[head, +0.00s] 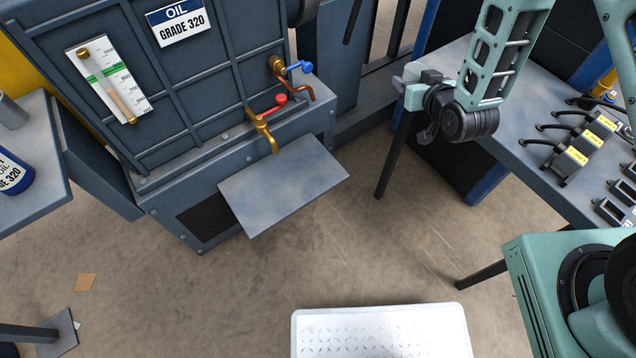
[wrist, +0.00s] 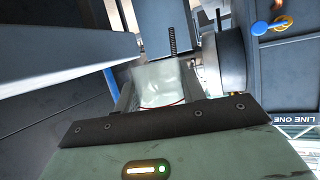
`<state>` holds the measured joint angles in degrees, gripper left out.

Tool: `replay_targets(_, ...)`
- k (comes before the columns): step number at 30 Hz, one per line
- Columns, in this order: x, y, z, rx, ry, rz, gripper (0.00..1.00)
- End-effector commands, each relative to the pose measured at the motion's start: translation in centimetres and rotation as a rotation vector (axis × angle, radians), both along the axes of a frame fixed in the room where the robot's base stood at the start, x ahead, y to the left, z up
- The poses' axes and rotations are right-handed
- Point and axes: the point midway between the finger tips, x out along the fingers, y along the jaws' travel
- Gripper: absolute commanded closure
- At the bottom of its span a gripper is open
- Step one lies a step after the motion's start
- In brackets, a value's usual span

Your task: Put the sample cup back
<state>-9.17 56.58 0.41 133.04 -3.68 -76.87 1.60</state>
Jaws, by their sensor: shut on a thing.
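The sample cup (wrist: 160,84) looks pale and translucent in the wrist view, with a thin red line near its lower edge. My gripper (wrist: 157,72) is shut on it, with one dark finger on each side. In the head view my gripper (head: 408,80) is raised at the upper middle right, near the left end of the right bench. The cup is hard to make out there. I cannot tell how full it is.
The oil tank (head: 200,90) has a red-handled tap (head: 268,122) and a blue-handled tap (head: 290,68) above a bare metal shelf (head: 285,186). The right bench (head: 530,165) carries several labelled dark devices (head: 585,150). Open floor lies between.

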Motion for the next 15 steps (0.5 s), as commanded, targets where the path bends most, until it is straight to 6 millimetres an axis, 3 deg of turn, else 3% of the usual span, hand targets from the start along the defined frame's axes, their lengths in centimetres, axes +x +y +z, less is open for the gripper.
replay_targets(1, 0.2, 1.3, -2.7, 0.001, -0.003, 0.028, 0.83)
replay_targets(15, 0.3, 11.6, -12.6, 0.002, -0.005, 0.258, 0.83)
